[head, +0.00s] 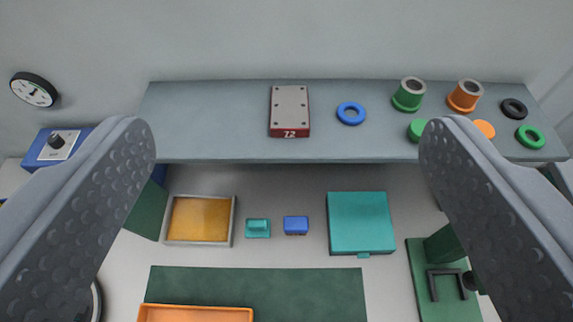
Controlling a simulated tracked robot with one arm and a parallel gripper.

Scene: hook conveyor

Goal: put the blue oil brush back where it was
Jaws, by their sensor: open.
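My gripper (288,135) is open, with its two dark dimpled fingers wide apart at the left and right of the view and nothing between them. A small blue block (296,225) lies on the pale surface below the shelf, right of a similar teal block (257,228). It may be the blue oil brush, but no bristles or handle can be made out. A shallow tray (233,222) with an amber floor, perhaps oil, stands left of the two blocks. The fingers hide parts of both sides of the scene.
A grey shelf (215,125) runs across the back, holding a block marked 72 (289,110), a blue ring (351,113), and green, orange and black parts at right. A teal box (361,222), green mat (330,290) and orange bin (196,314) are nearer.

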